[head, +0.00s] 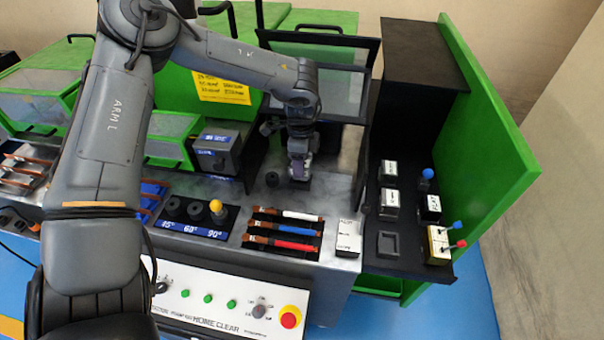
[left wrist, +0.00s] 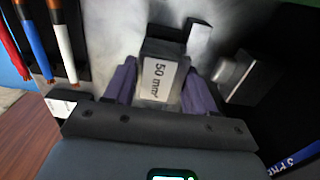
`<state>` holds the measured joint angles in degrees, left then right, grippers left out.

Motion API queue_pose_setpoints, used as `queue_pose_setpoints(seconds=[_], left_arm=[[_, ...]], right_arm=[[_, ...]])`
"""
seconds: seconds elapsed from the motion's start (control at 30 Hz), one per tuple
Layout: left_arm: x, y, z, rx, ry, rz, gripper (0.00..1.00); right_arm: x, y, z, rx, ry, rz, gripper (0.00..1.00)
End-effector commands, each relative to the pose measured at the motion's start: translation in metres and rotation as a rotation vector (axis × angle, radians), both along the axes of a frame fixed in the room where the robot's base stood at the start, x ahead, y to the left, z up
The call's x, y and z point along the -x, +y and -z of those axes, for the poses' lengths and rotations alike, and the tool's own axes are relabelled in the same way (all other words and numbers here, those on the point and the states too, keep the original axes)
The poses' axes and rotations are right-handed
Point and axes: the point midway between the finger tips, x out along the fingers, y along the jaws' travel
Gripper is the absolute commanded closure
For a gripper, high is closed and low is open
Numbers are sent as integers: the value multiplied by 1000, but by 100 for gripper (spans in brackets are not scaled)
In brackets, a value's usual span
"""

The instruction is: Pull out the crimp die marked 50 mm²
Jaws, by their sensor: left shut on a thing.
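The crimp die (left wrist: 160,82) is a dark block with a white label reading "50 mm²", seen in the left wrist view. My left gripper (left wrist: 162,92) is shut on it, one purple finger on each side of the block. In the head view my left gripper (head: 299,168) points down over the grey metal worktop (head: 268,200), in front of the dark machine opening. The die is mostly hidden there by the fingers, and I cannot tell whether it is seated or lifted. My right gripper does not show.
A black shelf (head: 405,258) on the right holds white-labelled blocks (head: 389,205) and an empty square recess (head: 388,243). A rack (head: 283,235) with white, red and blue cables lies in front. A green side panel (head: 500,150) bounds the right.

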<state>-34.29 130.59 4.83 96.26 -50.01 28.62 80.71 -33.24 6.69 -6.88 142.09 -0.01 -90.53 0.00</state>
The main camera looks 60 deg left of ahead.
Motion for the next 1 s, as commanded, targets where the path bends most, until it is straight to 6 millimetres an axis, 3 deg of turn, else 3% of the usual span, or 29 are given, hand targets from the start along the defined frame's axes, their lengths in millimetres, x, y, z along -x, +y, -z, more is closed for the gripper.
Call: queue_pose_setpoints(seconds=[0.27,0.7,1.0], left_arm=[[-1,0,-11,0,-3,0,81],[-1,0,-49,1,-2,0,81],[-1,0,-51,0,-1,0,81]], right_arm=[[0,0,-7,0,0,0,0],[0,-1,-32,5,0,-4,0],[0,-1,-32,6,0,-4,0]])
